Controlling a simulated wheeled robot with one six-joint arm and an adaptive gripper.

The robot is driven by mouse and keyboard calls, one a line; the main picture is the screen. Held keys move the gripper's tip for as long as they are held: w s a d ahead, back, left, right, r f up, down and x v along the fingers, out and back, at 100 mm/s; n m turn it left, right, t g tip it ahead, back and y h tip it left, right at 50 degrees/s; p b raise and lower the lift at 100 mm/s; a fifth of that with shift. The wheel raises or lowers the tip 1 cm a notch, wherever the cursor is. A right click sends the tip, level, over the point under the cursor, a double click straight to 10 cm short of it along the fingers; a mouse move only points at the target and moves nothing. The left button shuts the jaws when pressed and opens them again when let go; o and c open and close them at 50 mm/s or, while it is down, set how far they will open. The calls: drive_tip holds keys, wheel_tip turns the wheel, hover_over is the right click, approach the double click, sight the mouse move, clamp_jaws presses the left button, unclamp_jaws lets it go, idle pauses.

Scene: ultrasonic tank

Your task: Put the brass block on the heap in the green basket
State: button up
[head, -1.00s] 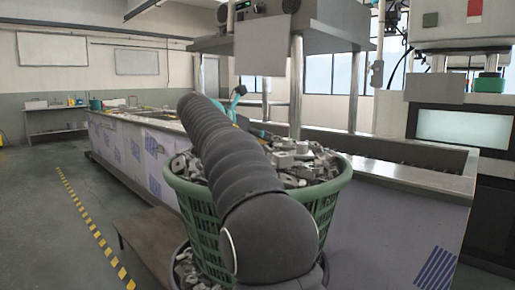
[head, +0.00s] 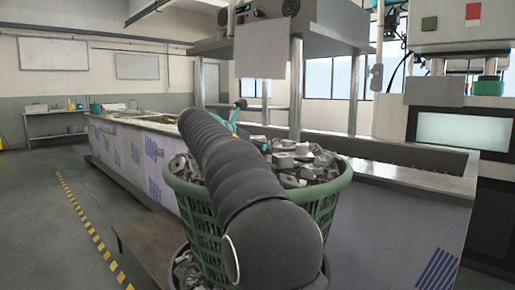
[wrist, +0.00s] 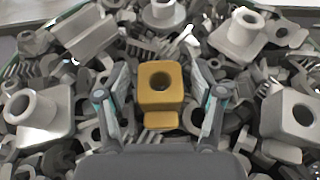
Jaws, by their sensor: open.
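The brass block (wrist: 161,86), golden with a round hole in its upper part and a small lip at its lower end, shows in the wrist view. It appears to lie on the heap of grey metal parts (wrist: 236,38). My gripper (wrist: 160,78) is open, with one finger on each side of the block; a narrow gap seems to show on both sides. In the head view the green basket (head: 196,213) is heaped with grey parts (head: 300,160). My arm crosses in front of it and hides much of the heap; the block does not show there.
A long tank bench (head: 405,172) runs behind the basket, with metal posts (head: 296,90) holding a grey machine housing above. A low wooden bench (head: 150,238) stands left of the basket. Open floor with a yellow-black line (head: 90,228) lies at the left.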

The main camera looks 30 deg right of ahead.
drive_tip(key=shift+r, duration=0.1)
drive_tip(key=shift+a+r, duration=0.15)
drive_tip(key=shift+a, duration=0.1)
drive_tip(key=p+v, duration=0.1)
drive_tip(key=v, duration=1)
drive_tip(key=shift+s+a, duration=0.15)
drive_tip(key=shift+a, duration=0.1)
